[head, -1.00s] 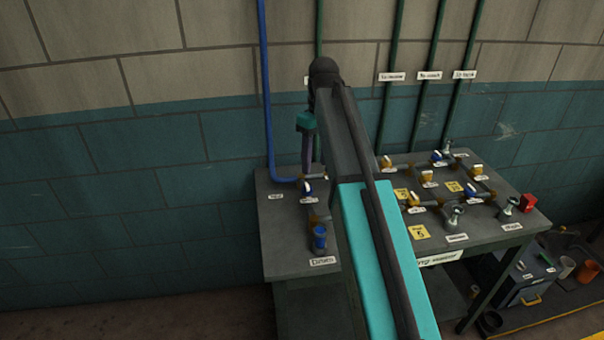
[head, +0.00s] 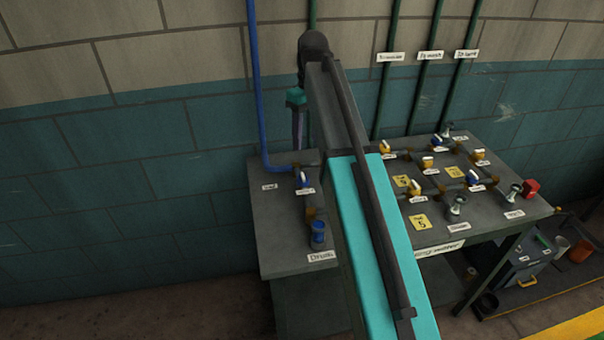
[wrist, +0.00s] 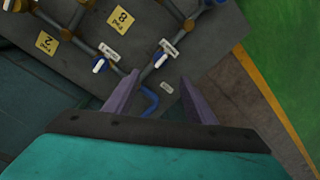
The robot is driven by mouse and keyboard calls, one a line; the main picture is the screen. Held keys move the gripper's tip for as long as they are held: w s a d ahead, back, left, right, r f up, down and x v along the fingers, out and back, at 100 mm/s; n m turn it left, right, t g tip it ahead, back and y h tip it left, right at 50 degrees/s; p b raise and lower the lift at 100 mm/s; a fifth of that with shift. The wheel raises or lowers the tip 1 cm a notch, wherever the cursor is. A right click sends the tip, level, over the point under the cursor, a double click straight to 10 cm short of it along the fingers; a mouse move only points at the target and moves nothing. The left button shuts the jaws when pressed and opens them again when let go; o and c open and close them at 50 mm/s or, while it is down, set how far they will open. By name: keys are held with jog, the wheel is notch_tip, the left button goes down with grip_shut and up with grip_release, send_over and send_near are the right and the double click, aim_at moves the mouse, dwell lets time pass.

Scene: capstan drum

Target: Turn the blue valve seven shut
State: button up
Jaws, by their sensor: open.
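A blue valve (head: 303,181) with a white handle stands on the left part of the bench, beside the foot of a blue pipe. More blue valves (head: 438,145) (head: 473,178) are on the right part; their tags are too small to read, so I cannot tell which is seven. In the wrist view, one blue valve (wrist: 100,65) is left of my fingertips and another (wrist: 159,61) is just beyond them. My gripper (wrist: 160,76) is open, with nothing between its purple fingers. In the head view my gripper (head: 298,148) hangs pointing down above the left bench part. My arm hides the bench's middle.
The blue pipe (head: 257,85) and green pipes (head: 427,75) rise along the wall behind. The floor at front left is clear.

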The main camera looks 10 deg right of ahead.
aim_at(304, 176)
jog(key=shift+s+a+f+p, duration=0.15)
jog(key=shift+f+p, duration=0.3)
jog(key=shift+f, duration=1.8)
jog(key=shift+s+a+f+p, duration=0.15)
jog(key=shift+f+p, duration=0.3)
jog(key=shift+f, duration=1.85)
jog(key=shift+s+a+f+p, duration=0.15)
jog(key=shift+f+p, duration=0.3)
jog(key=shift+f, duration=1.8)
jog(key=shift+w, duration=0.1)
jog(key=shift+c, duration=0.4)
jog(key=c, duration=1)
jog(key=shift+o, duration=0.2)
